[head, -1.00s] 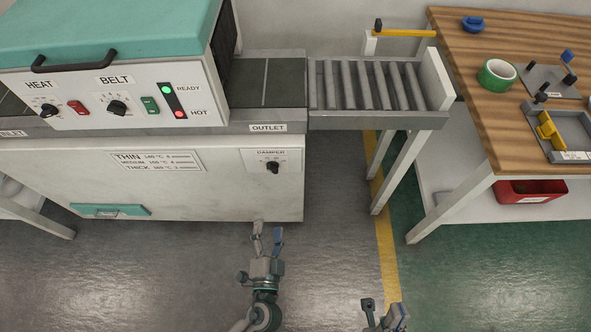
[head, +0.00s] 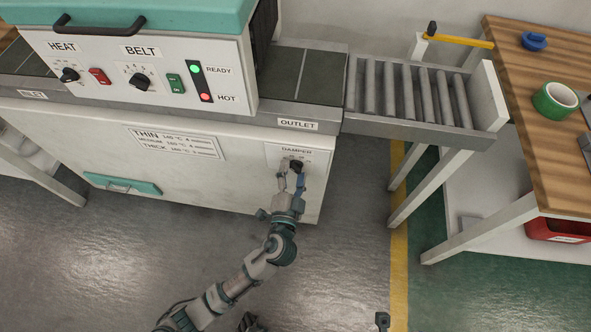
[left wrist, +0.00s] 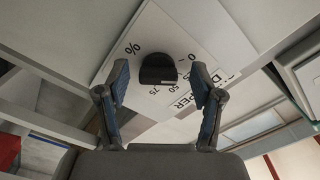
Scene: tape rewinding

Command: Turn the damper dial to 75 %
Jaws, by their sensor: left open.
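The damper dial (head: 296,165) is a small black knob on a white plate labelled DAMPER (head: 316,157), low on the front of the oven. My left gripper (head: 291,181) is open just in front of and below the dial. In the left wrist view the dial (left wrist: 158,69) lies between the open blue-padded fingers (left wrist: 158,84), with a gap on each side. The marks 50 and 75 are readable beside it, but I cannot tell where its pointer sits. Only a tip of my right gripper (head: 382,320) shows at the bottom edge of the head view.
The HEAT knob (head: 69,75) and BELT knob (head: 140,81) sit higher on the panel. The outlet roller table (head: 415,95) sticks out to the right, above the gripper. A wooden bench (head: 540,160) stands at the far right. The floor before the oven is clear.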

